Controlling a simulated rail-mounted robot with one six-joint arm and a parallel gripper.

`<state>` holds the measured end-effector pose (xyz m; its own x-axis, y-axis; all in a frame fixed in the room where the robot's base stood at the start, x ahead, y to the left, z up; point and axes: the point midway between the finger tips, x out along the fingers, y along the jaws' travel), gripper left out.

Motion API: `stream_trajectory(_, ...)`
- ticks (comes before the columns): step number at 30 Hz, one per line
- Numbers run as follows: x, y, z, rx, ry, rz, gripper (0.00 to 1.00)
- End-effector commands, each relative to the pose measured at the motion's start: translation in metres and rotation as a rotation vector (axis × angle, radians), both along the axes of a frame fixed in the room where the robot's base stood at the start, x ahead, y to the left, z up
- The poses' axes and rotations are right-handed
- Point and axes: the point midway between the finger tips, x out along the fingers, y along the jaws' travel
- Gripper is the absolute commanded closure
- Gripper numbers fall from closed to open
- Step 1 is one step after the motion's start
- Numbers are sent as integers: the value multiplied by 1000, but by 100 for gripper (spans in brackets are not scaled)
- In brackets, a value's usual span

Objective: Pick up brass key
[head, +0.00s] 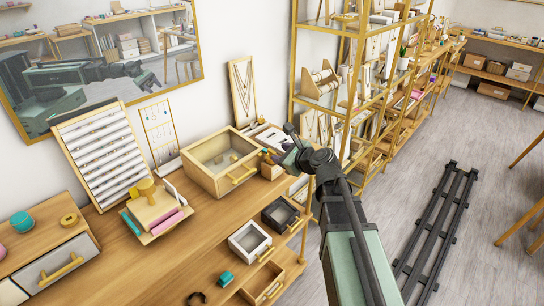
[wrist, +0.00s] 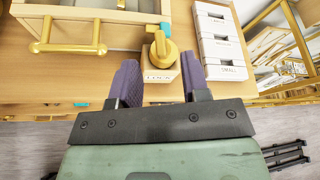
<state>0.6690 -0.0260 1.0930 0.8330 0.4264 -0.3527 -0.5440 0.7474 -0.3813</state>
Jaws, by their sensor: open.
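A brass piece that looks like the brass key (wrist: 161,48), with a rounded head, stands on a small pale block with a printed label (wrist: 160,77) in the wrist view. In the head view, the brass piece (head: 266,155) shows beside the wooden drawer box, partly behind my gripper (head: 284,152). In the wrist view, the two purple fingers of my gripper (wrist: 158,74) are apart, one on each side of the labelled block. Nothing is held between them.
The wooden box (wrist: 84,12) with a brass handle (wrist: 68,48) is close on the left. A stack of white labelled boxes (wrist: 220,45) is close on the right. A brass-framed shelf (head: 350,100) rises behind.

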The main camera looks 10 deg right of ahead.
Motion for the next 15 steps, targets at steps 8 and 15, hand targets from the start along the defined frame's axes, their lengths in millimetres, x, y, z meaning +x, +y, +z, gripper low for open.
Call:
stream_trajectory(8,40,18,-21,-1,0,1,57)
stream_trajectory(15,40,19,-19,-1,0,0,62)
